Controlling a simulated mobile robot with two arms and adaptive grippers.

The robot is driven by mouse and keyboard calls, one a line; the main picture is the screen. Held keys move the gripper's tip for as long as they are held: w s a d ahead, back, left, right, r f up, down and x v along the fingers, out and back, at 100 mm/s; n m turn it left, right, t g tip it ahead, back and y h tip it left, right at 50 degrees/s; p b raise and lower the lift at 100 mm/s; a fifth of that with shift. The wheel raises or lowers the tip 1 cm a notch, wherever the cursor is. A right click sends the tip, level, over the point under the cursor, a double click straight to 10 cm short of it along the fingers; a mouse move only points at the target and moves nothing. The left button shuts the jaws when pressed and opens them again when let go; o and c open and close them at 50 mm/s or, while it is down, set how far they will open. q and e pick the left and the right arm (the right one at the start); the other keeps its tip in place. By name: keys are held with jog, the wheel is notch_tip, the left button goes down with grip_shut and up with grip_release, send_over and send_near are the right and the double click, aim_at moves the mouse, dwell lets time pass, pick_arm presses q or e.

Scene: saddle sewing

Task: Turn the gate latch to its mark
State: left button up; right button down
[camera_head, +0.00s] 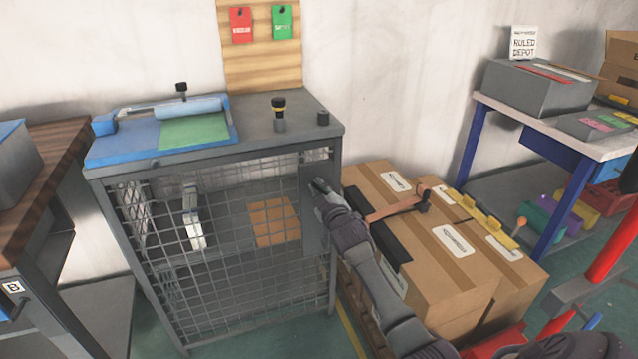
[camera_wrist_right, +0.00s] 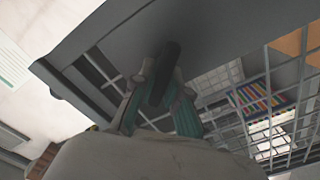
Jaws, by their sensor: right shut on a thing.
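The gate (camera_head: 215,250) is the mesh front of a grey metal cabinet, upright, with a solid grey plate (camera_head: 313,225) at its right side. The gate latch (camera_head: 316,184) is a small dark handle on that plate. My right gripper (camera_head: 321,189) reaches it from the lower right and is shut on it. In the right wrist view the latch (camera_wrist_right: 165,72) is a dark bar between the two fingers of my right gripper (camera_wrist_right: 160,90). The fingers partly hide it, and I cannot make out its mark. My left gripper is not in view.
The cabinet top (camera_head: 255,128) carries a blue board (camera_head: 110,150) and black-knobbed parts. Cardboard boxes (camera_head: 440,280) stand close to the right of the cabinet, under my right arm. A blue-legged table (camera_head: 545,135) is at the right; a wooden bench (camera_head: 50,165) is at the left.

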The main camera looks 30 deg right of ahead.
jog(key=shift+n, duration=1)
jog(key=shift+a+f+n, duration=0.1)
jog(key=shift+n, duration=0.8)
jog(key=shift+f+n, duration=0.1)
jog(key=shift+n, duration=1)
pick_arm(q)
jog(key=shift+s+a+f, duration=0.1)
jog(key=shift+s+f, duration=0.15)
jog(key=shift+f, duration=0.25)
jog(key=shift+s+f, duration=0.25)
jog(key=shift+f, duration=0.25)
pick_arm(e)
jog(key=shift+n, duration=1.1)
jog(key=c, duration=1.2)
grip_release()
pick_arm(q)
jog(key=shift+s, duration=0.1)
pick_arm(e)
jog(key=shift+o, duration=0.2)
